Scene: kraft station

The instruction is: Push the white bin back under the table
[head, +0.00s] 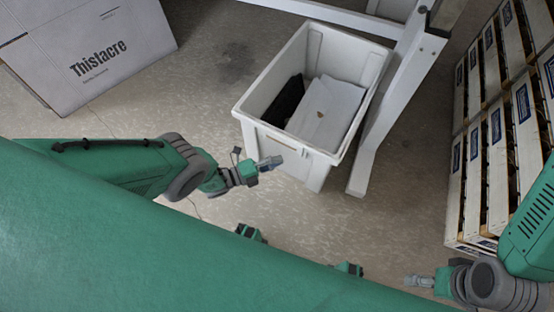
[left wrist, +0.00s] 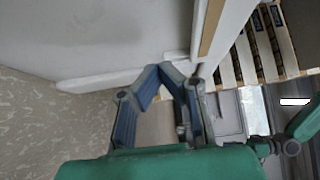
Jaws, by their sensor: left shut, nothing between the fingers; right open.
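The white bin (head: 256,140) stands on the floor at the centre of the head view, beside the white table leg (head: 384,120). It holds a dark item and a pale flat item. My left gripper (head: 272,162) is shut and empty, at the bin's near wall low on its left; I cannot tell whether it touches. In the left wrist view the fingers (left wrist: 165,72) come together in front of a pale wall (left wrist: 100,35) that looks like the bin's. My right gripper (head: 418,281) is open and empty at the lower right, away from the bin.
The table's white frame (head: 325,14) runs behind and to the right of the bin. A stack of pale slatted crates (head: 495,140) stands at the right. A big white box marked Thistacre (head: 95,60) is at the upper left. Floor between box and bin is clear.

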